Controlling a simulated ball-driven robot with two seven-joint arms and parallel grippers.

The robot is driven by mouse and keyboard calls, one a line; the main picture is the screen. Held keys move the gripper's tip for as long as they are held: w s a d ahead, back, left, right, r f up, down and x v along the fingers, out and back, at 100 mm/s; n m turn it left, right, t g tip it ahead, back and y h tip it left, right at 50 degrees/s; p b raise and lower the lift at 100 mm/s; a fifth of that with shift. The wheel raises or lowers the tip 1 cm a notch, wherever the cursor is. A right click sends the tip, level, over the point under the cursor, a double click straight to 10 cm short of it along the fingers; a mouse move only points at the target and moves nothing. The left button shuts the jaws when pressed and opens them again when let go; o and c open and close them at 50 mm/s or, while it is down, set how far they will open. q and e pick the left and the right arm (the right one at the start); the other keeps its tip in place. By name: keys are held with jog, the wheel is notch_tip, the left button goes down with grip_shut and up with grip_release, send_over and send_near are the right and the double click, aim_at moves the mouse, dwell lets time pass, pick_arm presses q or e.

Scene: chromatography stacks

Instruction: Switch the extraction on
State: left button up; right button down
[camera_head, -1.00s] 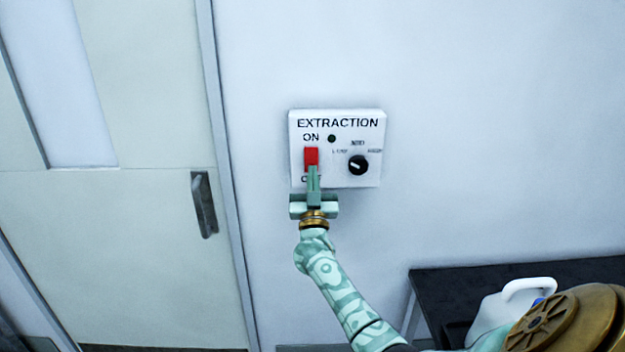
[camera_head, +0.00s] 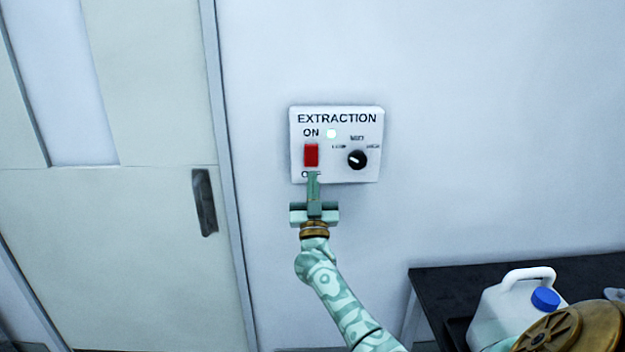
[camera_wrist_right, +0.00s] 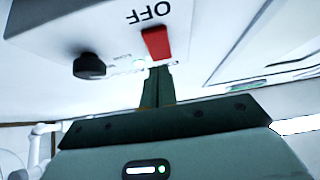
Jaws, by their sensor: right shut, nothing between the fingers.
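The white extraction box (camera_head: 336,174) is on the wall in the head view, marked EXTRACTION and ON. Its red rocker switch (camera_head: 311,155) is at the left, also seen in the right wrist view (camera_wrist_right: 156,43). The indicator lamp (camera_head: 331,133) glows pale green-white. A black knob (camera_head: 357,159) sits right of the switch; it also shows in the right wrist view (camera_wrist_right: 89,66). My right gripper (camera_head: 313,174) is shut and empty, its fingertips just below the switch, over the lower lettering. Whether the tips touch the box I cannot tell. My left gripper is out of view.
A pale door with a dark handle (camera_head: 204,202) is at the left. A dark table (camera_head: 440,285) stands at the lower right, with a white jug (camera_head: 500,303) with a blue cap near it. The wall around the box is bare.

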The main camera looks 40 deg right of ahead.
jog(key=s+a+f+b, duration=0.1)
jog(key=s+a+f, duration=0.2)
jog(key=f, duration=0.5)
jog(key=shift+s+f, duration=0.25)
jog(key=shift+s, duration=0.25)
jog(key=shift+a, duration=0.15)
